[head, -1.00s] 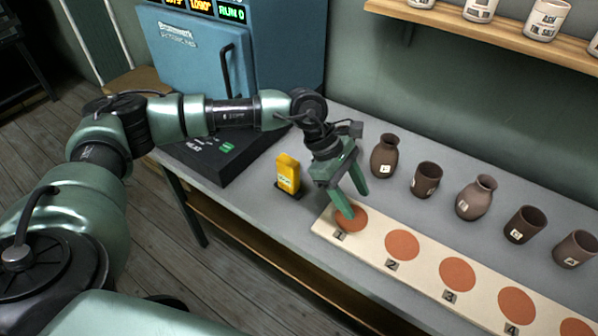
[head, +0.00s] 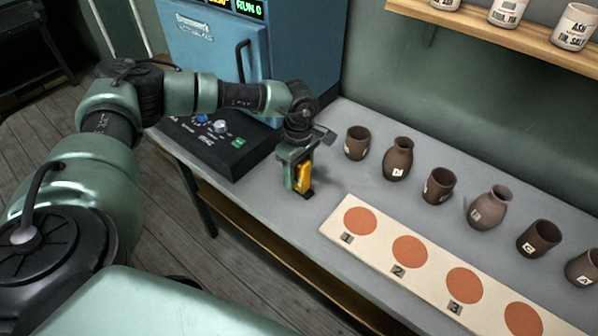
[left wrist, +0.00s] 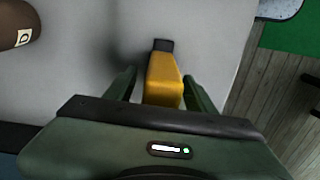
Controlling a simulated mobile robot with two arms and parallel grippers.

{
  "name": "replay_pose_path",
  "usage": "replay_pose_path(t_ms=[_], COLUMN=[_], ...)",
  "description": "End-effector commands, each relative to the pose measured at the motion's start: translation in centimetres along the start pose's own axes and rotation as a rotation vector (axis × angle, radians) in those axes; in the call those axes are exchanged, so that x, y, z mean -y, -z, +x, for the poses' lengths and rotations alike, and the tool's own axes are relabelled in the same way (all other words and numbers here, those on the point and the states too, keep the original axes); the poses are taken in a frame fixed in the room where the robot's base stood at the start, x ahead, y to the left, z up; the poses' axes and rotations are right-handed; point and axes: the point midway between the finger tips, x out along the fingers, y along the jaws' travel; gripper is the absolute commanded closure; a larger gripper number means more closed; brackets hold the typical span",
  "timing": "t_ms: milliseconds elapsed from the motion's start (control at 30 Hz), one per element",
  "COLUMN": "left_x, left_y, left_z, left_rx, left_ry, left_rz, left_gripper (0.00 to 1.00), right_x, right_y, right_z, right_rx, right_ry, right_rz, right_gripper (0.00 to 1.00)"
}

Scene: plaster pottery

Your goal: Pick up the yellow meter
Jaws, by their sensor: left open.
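The yellow meter (head: 302,178) stands on the grey table, partly hidden behind my left gripper in the head view. In the left wrist view the yellow meter (left wrist: 163,80) lies between the two fingers, with a dark end piece beyond it. My left gripper (head: 297,184) points down over the meter, with its green fingers on either side. In the left wrist view my left gripper (left wrist: 160,88) is open, and a gap shows between the left finger and the meter. The right gripper is not in view.
A cream board (head: 375,255) with numbered orange discs lies to the right. Several brown pots, such as a lettered vase (head: 398,160), stand behind it. A black control box (head: 222,145) and a blue kiln (head: 215,60) are at the left. The table's front edge is close to the meter.

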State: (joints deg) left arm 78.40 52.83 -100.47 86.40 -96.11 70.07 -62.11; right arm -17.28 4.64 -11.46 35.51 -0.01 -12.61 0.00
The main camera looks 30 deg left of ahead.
Motion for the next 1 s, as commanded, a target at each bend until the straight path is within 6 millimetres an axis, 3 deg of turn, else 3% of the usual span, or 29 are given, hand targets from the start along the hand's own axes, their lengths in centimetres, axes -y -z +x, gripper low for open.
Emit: replay_pose_path(t_ms=[233, 433, 800, 1000], left_x=[0.0, 0.0, -0.1, -0.2], left_y=[0.0, 0.0, 0.0, 0.0], left_z=[0.2, 0.2, -0.1, -1.9], left_rx=[0.000, 0.001, 0.001, 0.002], left_ry=[-0.002, -0.001, -0.003, -0.007], left_rz=[0.000, 0.000, 0.000, 0.000], left_gripper=[0.45, 1.00, 1.00, 1.00], right_x=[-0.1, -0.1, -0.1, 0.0], right_y=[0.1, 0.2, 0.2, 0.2], right_z=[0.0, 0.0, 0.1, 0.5], right_rx=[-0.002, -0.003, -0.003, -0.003], right_ry=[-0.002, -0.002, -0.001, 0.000], right_rz=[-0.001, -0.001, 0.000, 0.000], right_gripper=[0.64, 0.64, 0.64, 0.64])
